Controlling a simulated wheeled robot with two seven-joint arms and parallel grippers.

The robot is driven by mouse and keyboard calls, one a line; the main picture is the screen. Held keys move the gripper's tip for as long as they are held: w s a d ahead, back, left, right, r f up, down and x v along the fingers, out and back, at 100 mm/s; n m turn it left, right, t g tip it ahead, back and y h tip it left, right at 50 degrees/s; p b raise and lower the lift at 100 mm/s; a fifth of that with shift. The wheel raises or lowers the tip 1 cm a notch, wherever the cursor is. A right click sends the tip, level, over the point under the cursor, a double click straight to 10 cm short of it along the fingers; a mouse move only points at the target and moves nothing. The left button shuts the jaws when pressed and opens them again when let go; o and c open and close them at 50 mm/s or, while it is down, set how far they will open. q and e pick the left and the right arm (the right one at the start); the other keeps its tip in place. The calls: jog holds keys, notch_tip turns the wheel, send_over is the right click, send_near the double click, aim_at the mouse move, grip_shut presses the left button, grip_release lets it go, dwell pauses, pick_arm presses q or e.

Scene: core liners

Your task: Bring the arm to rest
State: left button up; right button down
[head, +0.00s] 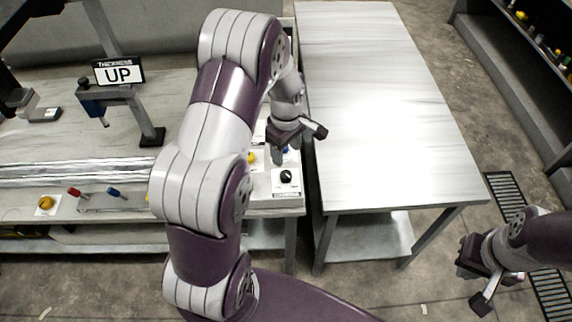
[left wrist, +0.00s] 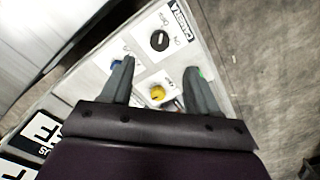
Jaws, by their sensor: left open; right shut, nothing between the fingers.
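My left gripper (head: 291,148) is above a control panel at the right end of the left bench, with my left arm bent across the view. In the left wrist view its two fingers (left wrist: 158,80) are spread apart with nothing held between them. Below them are a black knob (left wrist: 159,40) and a yellow knob (left wrist: 157,92) on the white panel (left wrist: 190,30). A blue part shows beside the left finger and a green one beside the right finger, both partly hidden. My right gripper (head: 478,284) hangs at the lower right over the floor, shut and empty.
A bare pale table (head: 380,100) stands right of the panel. The left bench (head: 40,85) carries an "UP" sign (head: 119,71), a stand (head: 148,112) and metal rails (head: 80,172). Dark shelves (head: 530,50) stand at the upper right.

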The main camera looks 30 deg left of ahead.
pick_arm(q)
jog(key=shift+r, duration=0.95)
jog(key=s+d+r+m, duration=0.3)
jog(key=s+d+m, duration=0.1)
jog(key=s+m, duration=0.3)
jog(key=s+d+r+m+t, duration=0.1)
jog(key=s+d+r+m, duration=0.2)
jog(key=s+m, duration=0.3)
jog(key=d+m, duration=0.1)
jog(key=m, duration=0.1)
jog(key=shift+s+m, duration=0.3)
jog(key=shift+s, duration=0.1)
jog(key=shift+d, duration=0.1)
